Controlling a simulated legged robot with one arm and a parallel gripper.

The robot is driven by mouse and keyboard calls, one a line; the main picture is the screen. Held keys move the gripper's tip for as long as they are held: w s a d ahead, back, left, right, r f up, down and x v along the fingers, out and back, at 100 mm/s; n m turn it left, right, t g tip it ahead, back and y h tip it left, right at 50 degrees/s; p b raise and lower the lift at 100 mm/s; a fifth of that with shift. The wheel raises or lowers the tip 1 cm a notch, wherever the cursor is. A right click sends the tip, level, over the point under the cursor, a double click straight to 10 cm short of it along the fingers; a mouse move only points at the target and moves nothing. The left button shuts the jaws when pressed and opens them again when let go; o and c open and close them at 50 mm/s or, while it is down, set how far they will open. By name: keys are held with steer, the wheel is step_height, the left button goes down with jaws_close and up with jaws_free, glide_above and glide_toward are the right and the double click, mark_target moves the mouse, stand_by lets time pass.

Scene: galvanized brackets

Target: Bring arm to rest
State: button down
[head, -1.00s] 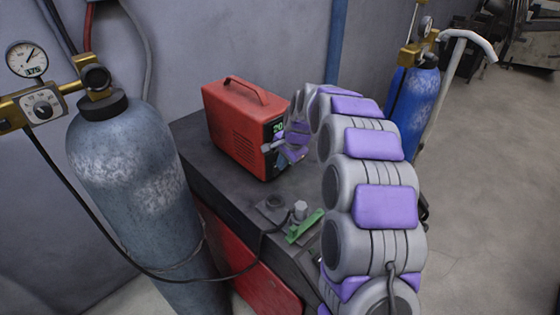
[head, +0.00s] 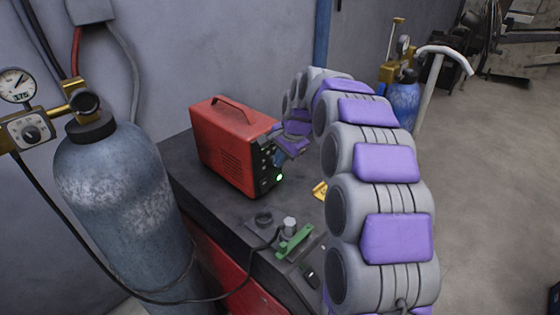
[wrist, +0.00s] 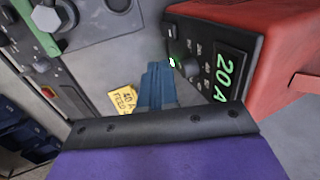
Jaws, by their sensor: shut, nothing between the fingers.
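My gripper (head: 279,157) is at the end of my curled grey and purple arm, close to the front panel of the red power unit (head: 222,146). In the wrist view its blue-grey fingers (wrist: 158,84) are together with nothing between them. They point past the panel over the bench top, and I cannot tell any contact. A green light (head: 279,178) glows on the panel.
The unit stands on a dark cabinet top (head: 213,205). A yellow tag (wrist: 123,101), a green lever (head: 295,243) and small fittings lie near its front. A gas cylinder (head: 122,195) stands left, a blue one (head: 403,104) behind right. Open floor is at right.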

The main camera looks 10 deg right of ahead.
steer(key=shift+s, duration=0.1)
steer(key=s+f+n+g+b, duration=0.1)
steer(key=s+f+n+b, duration=0.1)
steer(key=s, duration=1.3)
steer(key=s+a+f+n+g+h+b, duration=0.1)
steer(key=s+f+n, duration=0.4)
steer(key=s, duration=1.1)
steer(key=s+a+f+n+g+h+b, duration=0.1)
steer(key=s+f+n+g+b, duration=0.2)
steer(key=s, duration=1.3)
steer(key=shift+f+n+b, duration=0.25)
steer(key=shift+n+b, duration=0.2)
steer(key=shift+n, duration=0.15)
steer(key=c, duration=1.8)
jaws_free()
